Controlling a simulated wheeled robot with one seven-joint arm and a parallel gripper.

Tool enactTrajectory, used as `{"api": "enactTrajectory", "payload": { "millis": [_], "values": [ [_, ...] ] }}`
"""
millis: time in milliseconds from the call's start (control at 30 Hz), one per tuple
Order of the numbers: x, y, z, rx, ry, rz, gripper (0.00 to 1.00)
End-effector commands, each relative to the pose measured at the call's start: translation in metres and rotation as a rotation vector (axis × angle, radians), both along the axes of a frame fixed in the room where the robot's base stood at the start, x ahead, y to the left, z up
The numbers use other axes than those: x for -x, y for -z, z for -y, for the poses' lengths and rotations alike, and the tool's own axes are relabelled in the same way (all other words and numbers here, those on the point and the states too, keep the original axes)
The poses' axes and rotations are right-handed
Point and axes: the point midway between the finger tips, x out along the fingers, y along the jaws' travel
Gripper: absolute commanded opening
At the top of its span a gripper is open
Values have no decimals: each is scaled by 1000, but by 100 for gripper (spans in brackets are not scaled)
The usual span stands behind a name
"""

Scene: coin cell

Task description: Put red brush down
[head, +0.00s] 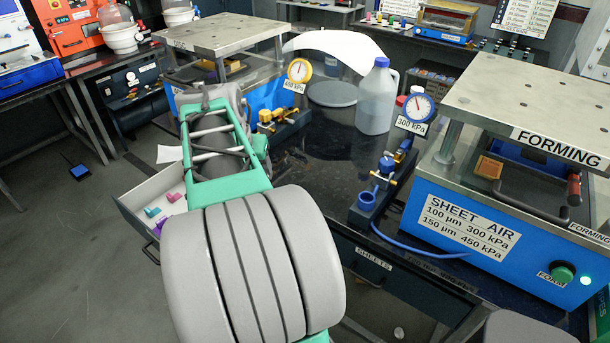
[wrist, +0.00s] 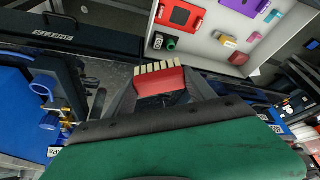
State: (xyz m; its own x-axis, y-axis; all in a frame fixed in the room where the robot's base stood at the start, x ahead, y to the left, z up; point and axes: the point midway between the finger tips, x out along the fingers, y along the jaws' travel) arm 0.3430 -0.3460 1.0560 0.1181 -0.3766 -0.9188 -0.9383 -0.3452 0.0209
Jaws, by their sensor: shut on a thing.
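The red brush (wrist: 160,84) shows in the wrist view as a red block with a row of cream bristles facing the top of the picture. My gripper (wrist: 158,94) is shut on it, with dark fingers on both sides. The brush appears just outside the near edge of an open white drawer (wrist: 220,62), over dark surface; I cannot tell its height. In the head view my arm hides the gripper and brush, and part of the open drawer (head: 134,190) shows to the left.
The drawer holds several small coloured pieces, among them a red piece (wrist: 180,14) and a purple one (wrist: 243,6). A blue forming press (head: 480,240), a gauge marked 300 kPa (head: 417,107) and a translucent jug (head: 376,104) stand on the dark bench to the right.

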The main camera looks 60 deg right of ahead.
Motion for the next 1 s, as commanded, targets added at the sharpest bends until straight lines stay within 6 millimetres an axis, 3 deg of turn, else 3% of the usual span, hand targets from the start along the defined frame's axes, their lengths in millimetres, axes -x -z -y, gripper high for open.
{"api": "enactTrajectory", "payload": {
  "millis": [33,133,233,367,533,767,900,1000],
  "values": [
    [23,-1,25,-1,107,2,31],
    [66,-8,60,2,288,10,31],
    [98,-13,82,3,416,16,31],
    [120,-15,95,3,502,21,31],
    [111,-5,119,0,515,19,31],
    [78,24,177,0,513,18,31],
    [66,57,199,1,513,18,31],
    [60,71,210,2,512,20,31]
  ]
}}
